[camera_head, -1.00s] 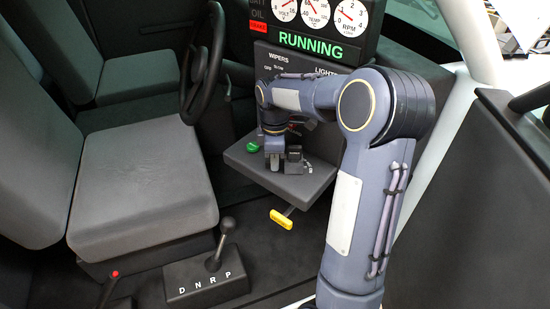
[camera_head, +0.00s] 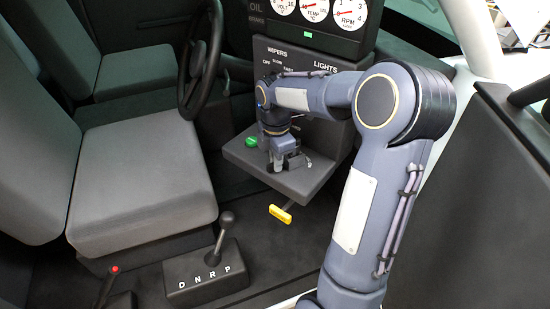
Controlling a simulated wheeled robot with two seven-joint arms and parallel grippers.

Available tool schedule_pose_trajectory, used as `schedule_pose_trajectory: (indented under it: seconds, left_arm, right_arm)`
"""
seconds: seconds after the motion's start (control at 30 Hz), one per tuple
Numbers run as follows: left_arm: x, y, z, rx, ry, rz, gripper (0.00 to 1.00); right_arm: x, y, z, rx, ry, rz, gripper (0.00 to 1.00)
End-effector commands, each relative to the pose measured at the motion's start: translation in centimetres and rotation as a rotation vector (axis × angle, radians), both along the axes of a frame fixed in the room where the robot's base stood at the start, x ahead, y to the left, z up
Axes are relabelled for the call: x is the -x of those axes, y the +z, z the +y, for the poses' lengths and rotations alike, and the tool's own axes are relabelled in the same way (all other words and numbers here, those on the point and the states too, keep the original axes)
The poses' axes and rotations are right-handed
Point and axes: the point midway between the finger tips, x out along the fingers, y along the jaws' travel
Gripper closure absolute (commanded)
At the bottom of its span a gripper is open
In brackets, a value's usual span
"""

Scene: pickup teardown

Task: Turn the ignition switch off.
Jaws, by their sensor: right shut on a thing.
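My right gripper (camera_head: 278,166) reaches down to the dark shelf panel (camera_head: 310,180) below the dashboard. It is shut on the ignition switch, which its fingers almost wholly hide, so I cannot read the switch position. A green knob (camera_head: 252,142) sits on the panel just left of the gripper. The status display (camera_head: 306,34) under the gauges shows no word, only a small green mark. My left gripper is not in view.
The steering wheel (camera_head: 203,60) and the grey seat (camera_head: 140,180) are on the left. A yellow handle (camera_head: 280,214) sticks out below the panel. The gear lever (camera_head: 222,232) rises from its box. The door (camera_head: 475,200) stands on the right.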

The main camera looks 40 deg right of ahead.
Motion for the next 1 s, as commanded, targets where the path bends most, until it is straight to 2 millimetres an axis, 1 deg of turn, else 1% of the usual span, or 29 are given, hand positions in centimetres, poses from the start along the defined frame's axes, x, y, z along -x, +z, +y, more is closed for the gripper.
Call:
schedule_pose_trajectory:
  seconds: [0.2, 0.43, 1.0]
  left_arm:
    - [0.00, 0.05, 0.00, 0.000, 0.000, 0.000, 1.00]
    - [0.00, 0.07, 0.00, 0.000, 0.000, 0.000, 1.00]
    - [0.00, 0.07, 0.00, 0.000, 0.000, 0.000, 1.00]
  right_arm:
    - [0.34, 0.16, 0.09, 0.000, 0.082, -0.005, 1.00]
    - [0.64, 0.16, 0.13, -0.001, 0.139, -0.004, 1.00]
    - [0.77, 0.15, 0.15, -0.001, 0.168, -0.004, 1.00]
